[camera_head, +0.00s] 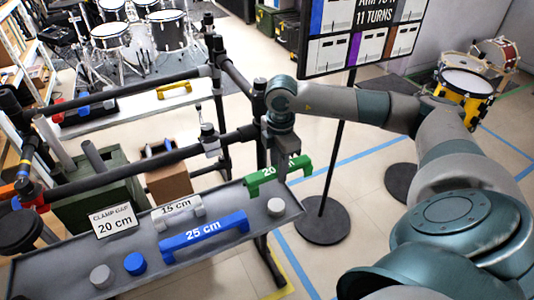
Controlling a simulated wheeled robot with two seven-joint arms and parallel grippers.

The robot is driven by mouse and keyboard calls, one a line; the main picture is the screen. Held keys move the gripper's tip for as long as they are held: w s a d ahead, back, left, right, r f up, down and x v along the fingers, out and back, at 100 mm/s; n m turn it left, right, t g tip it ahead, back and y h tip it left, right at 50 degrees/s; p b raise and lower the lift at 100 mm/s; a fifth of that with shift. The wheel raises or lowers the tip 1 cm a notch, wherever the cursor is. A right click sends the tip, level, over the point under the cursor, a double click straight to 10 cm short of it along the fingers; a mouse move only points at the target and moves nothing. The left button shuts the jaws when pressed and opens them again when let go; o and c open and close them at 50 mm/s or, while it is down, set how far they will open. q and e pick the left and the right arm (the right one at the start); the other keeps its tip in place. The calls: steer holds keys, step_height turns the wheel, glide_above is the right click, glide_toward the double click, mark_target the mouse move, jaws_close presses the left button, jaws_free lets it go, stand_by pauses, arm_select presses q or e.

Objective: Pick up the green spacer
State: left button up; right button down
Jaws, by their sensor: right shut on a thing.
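The green spacer (298,167) is a bracket-shaped bar with a partly hidden "20" label, at the right end of the grey tray (70,270). My right gripper (279,170) comes down over its middle and is shut on it, covering part of the label. I cannot tell whether the spacer touches the tray or hangs just above it. A blue spacer marked 25 cm (204,233) and a pale grey one marked 15 cm (178,211) lie on the tray to the left. A card reading "CLAMP GAP 20 cm" (113,220) stands behind them. My left gripper is not in view.
A blue knob (135,263) and grey knobs (276,207) sit on the tray. Black rails (150,159) run behind the tray, close to my right gripper. A sign stand with a round black base (322,221) is on the floor to the right.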

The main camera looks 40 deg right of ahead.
steer(key=shift+s+d+r, duration=0.15)
steer(key=shift+s+r, duration=0.05)
steer(key=shift+s, duration=0.1)
stand_by(0.4)
